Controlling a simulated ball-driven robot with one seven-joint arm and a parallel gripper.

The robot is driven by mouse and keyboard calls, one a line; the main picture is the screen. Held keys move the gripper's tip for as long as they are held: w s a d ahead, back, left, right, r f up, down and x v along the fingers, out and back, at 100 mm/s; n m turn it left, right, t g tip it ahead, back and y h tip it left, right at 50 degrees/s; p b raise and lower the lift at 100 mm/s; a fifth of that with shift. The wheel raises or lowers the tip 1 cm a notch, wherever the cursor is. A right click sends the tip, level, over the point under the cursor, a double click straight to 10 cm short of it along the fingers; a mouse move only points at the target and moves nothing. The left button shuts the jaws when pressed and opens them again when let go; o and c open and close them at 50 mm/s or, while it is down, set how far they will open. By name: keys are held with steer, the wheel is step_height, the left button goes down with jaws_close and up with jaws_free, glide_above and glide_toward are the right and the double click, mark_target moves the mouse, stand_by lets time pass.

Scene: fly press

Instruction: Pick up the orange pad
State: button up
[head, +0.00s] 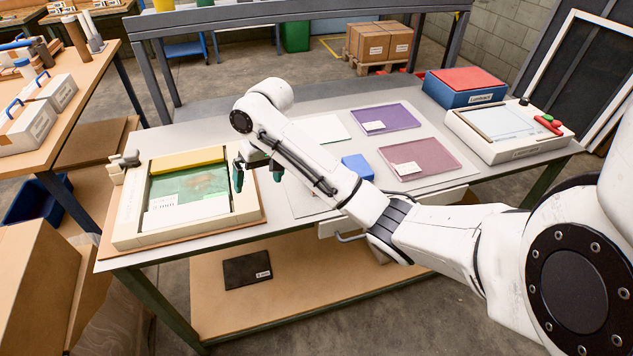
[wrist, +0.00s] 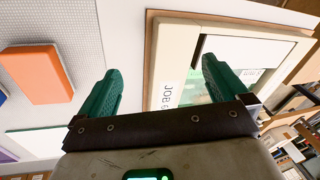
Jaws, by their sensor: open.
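The orange pad (wrist: 45,73) lies on a light grey mat at the left of the wrist view. In the head view I cannot see it; my white arm covers part of the mat. My gripper (head: 258,172) is open and empty, with green fingers, over the right side of a cream frame on the table. In the wrist view my gripper (wrist: 160,72) shows its two fingers apart, with the orange pad to the left of them, not between them.
On the grey mat (head: 450,190) lie a blue block (head: 357,167), a purple pad (head: 385,117), a pink pad (head: 420,158) and a white pad (head: 322,129). The cream frame (head: 128,215) is at the left. A blue-and-red box (head: 463,88) and a cream device (head: 510,150) stand right.

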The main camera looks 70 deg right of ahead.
steer(key=s+d+m, duration=0.1)
steer(key=s+d, duration=0.2)
steer(key=d, duration=0.2)
steer(key=s+d+m+g+h, duration=0.1)
steer(key=s+d, duration=0.2)
steer(key=d, duration=0.2)
steer(key=s+d+r+m+g, duration=0.1)
steer(key=s+d, duration=0.2)
steer(key=d, duration=0.2)
steer(key=shift+s+d+b, duration=0.35)
steer(key=shift+d, duration=0.05)
step_height(320, 180, down, 4)
steer(key=shift+r, duration=0.2)
steer(key=shift+w+a+f+p, duration=0.1)
steer(key=shift+f+p, duration=0.05)
steer(key=shift+f, duration=0.85)
steer(key=shift+w+a+f+p, duration=0.1)
steer(key=shift+a+f+p, duration=0.1)
steer(key=shift+f, duration=0.8)
steer(key=shift+w+a+f+p, duration=0.1)
steer(key=shift+f+p, duration=0.05)
steer(key=shift+f, duration=0.85)
steer(key=c, duration=1.1)
steer(key=shift+r, duration=0.1)
